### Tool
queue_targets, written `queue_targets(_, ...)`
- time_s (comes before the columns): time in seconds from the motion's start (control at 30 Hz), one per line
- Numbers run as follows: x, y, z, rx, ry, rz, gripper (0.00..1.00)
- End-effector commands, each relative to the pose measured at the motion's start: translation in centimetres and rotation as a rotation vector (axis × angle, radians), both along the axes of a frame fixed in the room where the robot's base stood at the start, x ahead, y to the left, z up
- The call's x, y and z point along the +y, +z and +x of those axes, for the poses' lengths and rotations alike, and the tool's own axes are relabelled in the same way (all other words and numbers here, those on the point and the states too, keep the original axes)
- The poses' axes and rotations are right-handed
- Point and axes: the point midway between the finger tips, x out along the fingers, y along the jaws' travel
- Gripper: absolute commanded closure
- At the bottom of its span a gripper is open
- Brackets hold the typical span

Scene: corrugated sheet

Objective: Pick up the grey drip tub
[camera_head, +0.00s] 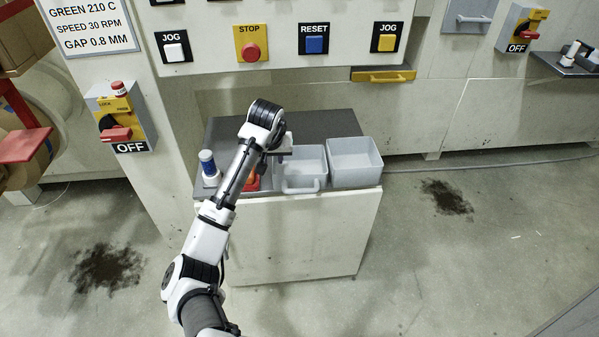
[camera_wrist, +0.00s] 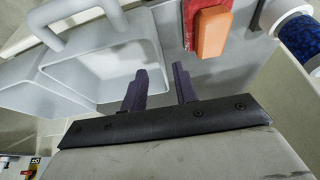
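Two grey tubs stand side by side on a cabinet top. The left tub (camera_head: 302,168) has a loop handle on its front; it also shows in the wrist view (camera_wrist: 105,55), handle at upper left. The right tub (camera_head: 354,160) shows no handle and appears partly at the left of the wrist view (camera_wrist: 35,88). My gripper (camera_wrist: 160,70) is open with nothing held. Its fingers point toward the near side wall of the handled tub; contact cannot be told. In the head view my gripper (camera_head: 284,150) is at that tub's left edge, partly hidden by my arm.
The dark cabinet top (camera_head: 325,122) is clear behind. A machine panel with buttons (camera_head: 252,52) overhangs the back.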

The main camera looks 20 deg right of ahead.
Motion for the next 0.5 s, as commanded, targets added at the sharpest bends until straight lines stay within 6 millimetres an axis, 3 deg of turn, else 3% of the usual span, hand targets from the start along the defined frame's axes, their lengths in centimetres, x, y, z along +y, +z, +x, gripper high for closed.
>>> queue_targets(0.23, -0.1, -1.8, 0.6, 0.001, 0.001, 0.001, 0.71)
queue_targets(0.5, -0.4, -5.3, 1.6, 0.000, 0.001, 0.001, 0.71)
